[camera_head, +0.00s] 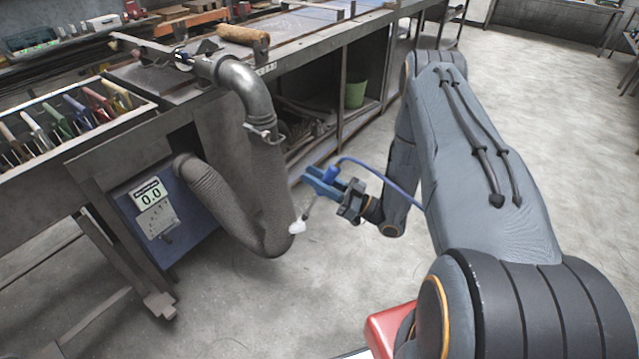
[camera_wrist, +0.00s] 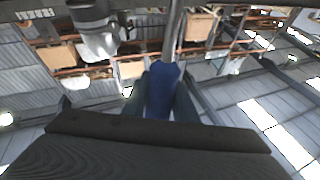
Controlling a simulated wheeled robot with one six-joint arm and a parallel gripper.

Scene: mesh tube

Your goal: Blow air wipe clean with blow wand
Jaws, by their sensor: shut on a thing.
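My gripper (camera_head: 334,186) is shut on the blue blow wand (camera_head: 329,173), right of the mesh tube. A blue air line (camera_head: 385,172) runs from the wand back along my arm. The wand's thin stem points down and left. A small white piece (camera_head: 297,228) shows at its lower end, in front of the tube's edge; I cannot tell if it touches the tube. The grey mesh tube (camera_head: 272,185) hangs in a U from a metal elbow pipe (camera_head: 240,82) to a blue box (camera_head: 160,215). In the wrist view, the blue wand (camera_wrist: 163,88) sits between the dark fingers.
The box's display (camera_head: 150,194) reads 0.0. A metal workbench (camera_head: 290,45) with open shelves runs behind the tube, with a green bin (camera_head: 355,93) on a shelf. A tool tray (camera_head: 60,125) is at the left. The floor (camera_head: 545,120) at the right is clear.

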